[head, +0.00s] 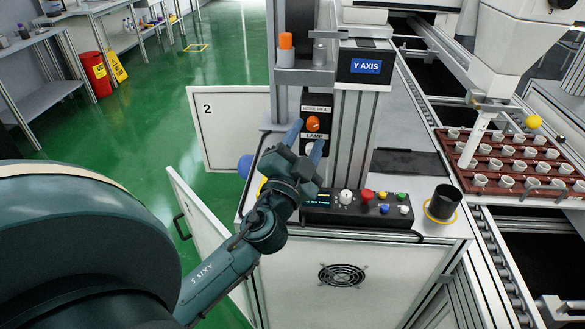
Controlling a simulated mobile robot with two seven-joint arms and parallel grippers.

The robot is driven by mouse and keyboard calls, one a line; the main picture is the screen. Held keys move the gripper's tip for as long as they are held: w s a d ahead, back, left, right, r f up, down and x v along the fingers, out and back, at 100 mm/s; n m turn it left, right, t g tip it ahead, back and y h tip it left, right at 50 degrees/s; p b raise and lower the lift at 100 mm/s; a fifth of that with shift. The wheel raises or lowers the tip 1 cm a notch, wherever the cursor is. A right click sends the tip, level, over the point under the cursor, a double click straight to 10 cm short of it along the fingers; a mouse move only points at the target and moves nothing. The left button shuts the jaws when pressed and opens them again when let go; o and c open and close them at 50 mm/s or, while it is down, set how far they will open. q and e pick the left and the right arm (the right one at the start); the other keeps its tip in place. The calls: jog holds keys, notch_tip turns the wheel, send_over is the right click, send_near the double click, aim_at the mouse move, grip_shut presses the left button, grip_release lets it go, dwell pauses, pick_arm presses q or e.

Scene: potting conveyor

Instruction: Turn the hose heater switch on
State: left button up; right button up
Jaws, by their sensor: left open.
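The hose heater switch (313,123) is an orange knob on a narrow black panel fixed to the upright post, under a label that seems to read HOSE HEAT. Which way the knob is set is too small to tell. My left gripper (305,141) is open, its two blue fingertips pointing up just below the knob. The fingers appear apart from the knob, though depth is hard to judge. They partly cover a second, pale control under the LAMP label (313,135). My right gripper is not in view.
A black control box (340,218) with coloured buttons and a white knob sits on the cabinet just right of my left wrist. A black cup (443,203) stands farther right. A brown tray of pots (478,190) lies on the conveyor. A cabinet door (207,230) hangs open at left.

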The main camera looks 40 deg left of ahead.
pick_arm(q)
jog(key=b+v, duration=0.5)
jog(key=v, duration=0.6)
jog(key=shift+s, duration=0.25)
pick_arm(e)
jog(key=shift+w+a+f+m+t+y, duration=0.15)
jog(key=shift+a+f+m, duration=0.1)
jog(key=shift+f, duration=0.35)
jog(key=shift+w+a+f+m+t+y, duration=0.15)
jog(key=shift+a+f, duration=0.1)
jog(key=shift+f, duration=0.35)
pick_arm(q)
jog(key=shift+f, duration=0.1)
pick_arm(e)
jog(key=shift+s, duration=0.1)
